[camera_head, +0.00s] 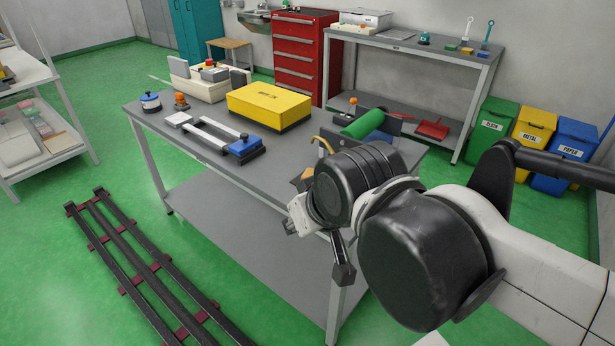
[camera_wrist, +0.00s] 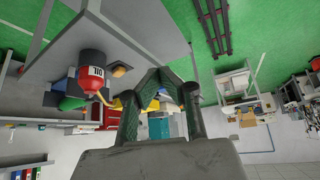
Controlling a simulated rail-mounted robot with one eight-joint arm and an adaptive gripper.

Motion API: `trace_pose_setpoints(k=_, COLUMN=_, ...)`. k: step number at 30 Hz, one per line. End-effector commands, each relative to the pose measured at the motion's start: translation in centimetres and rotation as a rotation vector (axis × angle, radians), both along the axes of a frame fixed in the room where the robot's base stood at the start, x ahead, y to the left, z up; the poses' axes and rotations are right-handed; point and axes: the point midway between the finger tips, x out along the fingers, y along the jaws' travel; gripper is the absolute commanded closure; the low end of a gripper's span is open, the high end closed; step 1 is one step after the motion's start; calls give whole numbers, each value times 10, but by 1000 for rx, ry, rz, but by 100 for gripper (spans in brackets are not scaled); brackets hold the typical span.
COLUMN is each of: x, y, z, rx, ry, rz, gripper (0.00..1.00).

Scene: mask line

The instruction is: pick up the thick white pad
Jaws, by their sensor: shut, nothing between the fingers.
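A small white pad (camera_head: 178,119) lies flat on the grey workbench (camera_head: 215,170), near its left end. It sits beside the pale rails of a fixture with a blue block. My gripper (camera_wrist: 160,80) is shut and empty, its two dark fingers meeting at the tips in the wrist view. In the head view my arm is at the right front of the bench, well away from the pad, and its bulk hides part of the bench's right end. I cannot make out the pad in the wrist view.
The railed fixture (camera_head: 243,147), a yellow box (camera_head: 269,103), an orange-topped item (camera_head: 181,102) and a blue-and-white round container (camera_head: 150,102) stand on the bench. A green roll (camera_head: 362,124) is near my arm. A red bottle (camera_wrist: 91,76) shows in the wrist view.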

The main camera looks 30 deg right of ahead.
Motion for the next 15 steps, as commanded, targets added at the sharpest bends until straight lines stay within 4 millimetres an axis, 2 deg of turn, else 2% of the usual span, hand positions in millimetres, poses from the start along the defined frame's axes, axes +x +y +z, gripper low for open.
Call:
trace_pose_setpoints(k=7, x=0, y=0, z=0, rx=0, ry=0, rz=0, gripper=100)
trace_pose_setpoints(k=15, x=0, y=0, z=0, rx=0, ry=0, rz=0, gripper=65)
